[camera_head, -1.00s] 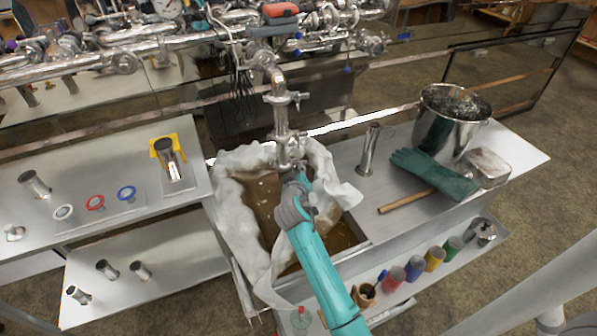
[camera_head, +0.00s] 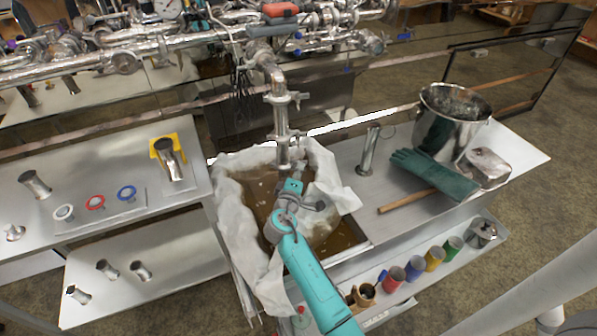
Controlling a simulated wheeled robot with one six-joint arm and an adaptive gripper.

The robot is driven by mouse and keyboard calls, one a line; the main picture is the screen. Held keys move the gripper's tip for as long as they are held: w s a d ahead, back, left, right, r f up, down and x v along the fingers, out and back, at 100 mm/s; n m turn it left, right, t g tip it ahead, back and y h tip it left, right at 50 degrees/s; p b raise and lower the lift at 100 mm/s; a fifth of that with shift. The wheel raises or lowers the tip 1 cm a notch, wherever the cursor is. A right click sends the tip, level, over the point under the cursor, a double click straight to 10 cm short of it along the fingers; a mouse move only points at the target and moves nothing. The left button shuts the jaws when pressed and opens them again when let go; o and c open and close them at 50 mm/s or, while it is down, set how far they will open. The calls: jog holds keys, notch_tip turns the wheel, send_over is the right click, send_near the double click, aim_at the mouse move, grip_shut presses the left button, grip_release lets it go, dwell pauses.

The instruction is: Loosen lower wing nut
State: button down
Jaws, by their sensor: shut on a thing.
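A shiny vertical steel pipe (camera_head: 281,118) hangs over the cloth-lined pan. An upper clamp (camera_head: 284,98) has a wing nut sticking out to the right. A lower clamp (camera_head: 287,138) sits further down the pipe. My gripper (camera_head: 299,163) is at the lower end of the pipe, just below and right of the lower clamp. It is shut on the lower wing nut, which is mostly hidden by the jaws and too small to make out. My teal wrist is below it, over the pan.
The pan's white cloth (camera_head: 240,229) surrounds amber liquid. To the right stand a steel cylinder (camera_head: 368,152), a pot (camera_head: 440,133), green gloves (camera_head: 433,174) and a metal box (camera_head: 486,167). The left shelf holds short pipes and coloured rings (camera_head: 96,202).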

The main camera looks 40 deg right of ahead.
jog(key=shift+n, duration=0.3)
dwell(0.4)
jog(key=c, duration=1.1)
grip_release()
jog(key=shift+c, duration=0.2)
jog(key=f+v, duration=0.1)
jog(key=v, duration=1.1)
jog(key=shift+r, duration=0.3)
jog(key=shift+c, duration=0.3)
